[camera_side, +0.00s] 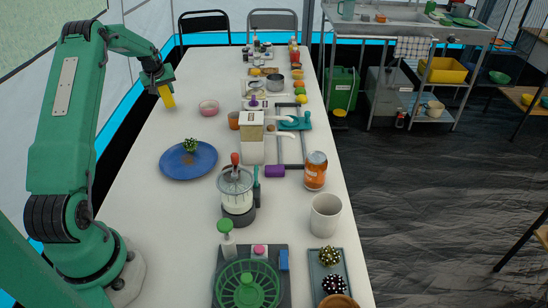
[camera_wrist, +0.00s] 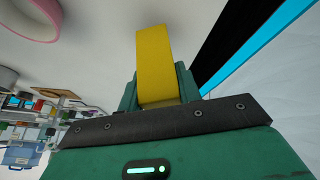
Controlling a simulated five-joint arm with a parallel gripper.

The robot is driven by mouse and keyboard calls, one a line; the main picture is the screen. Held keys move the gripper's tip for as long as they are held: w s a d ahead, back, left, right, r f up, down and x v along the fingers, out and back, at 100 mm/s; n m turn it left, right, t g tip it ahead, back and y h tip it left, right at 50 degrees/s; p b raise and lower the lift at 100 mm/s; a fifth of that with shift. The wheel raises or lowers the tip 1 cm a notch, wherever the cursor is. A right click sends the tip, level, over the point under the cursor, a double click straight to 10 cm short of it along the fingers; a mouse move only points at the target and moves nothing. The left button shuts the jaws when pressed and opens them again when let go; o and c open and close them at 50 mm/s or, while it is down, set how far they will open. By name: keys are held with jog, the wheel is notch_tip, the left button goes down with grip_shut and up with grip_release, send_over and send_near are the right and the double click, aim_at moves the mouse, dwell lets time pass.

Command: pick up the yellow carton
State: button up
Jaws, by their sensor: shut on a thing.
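The yellow carton (camera_side: 167,96) is a small upright yellow block in the side view, held at my gripper (camera_side: 160,84). In the wrist view the yellow carton (camera_wrist: 155,62) stands out from between the green fingers of my gripper (camera_wrist: 158,95), which is shut on it. In the side view the carton hangs below the fingers over the left edge area of the white table (camera_side: 180,125). I cannot tell for sure whether its lower end touches the table.
A pink bowl (camera_side: 209,107) stands to the right of the carton. A blue plate (camera_side: 175,163) with a small green plant-like thing (camera_side: 191,144) lies nearer the camera. Jars, a can (camera_side: 315,170) and several small items crowd the table's right half. The table around the carton is clear.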

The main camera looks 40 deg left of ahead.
jog(key=r, duration=0.2)
jog(key=shift+w+d+r, duration=0.1)
jog(key=shift+d+r, duration=0.1)
jog(key=shift+r, duration=0.15)
jog(key=w+d+r, duration=0.3)
jog(key=d+r, duration=0.3)
jog(key=d, duration=0.4)
jog(key=shift+d+r+t+h, duration=0.3)
jog(key=shift+d, duration=0.1)
jog(key=shift+w, duration=0.1)
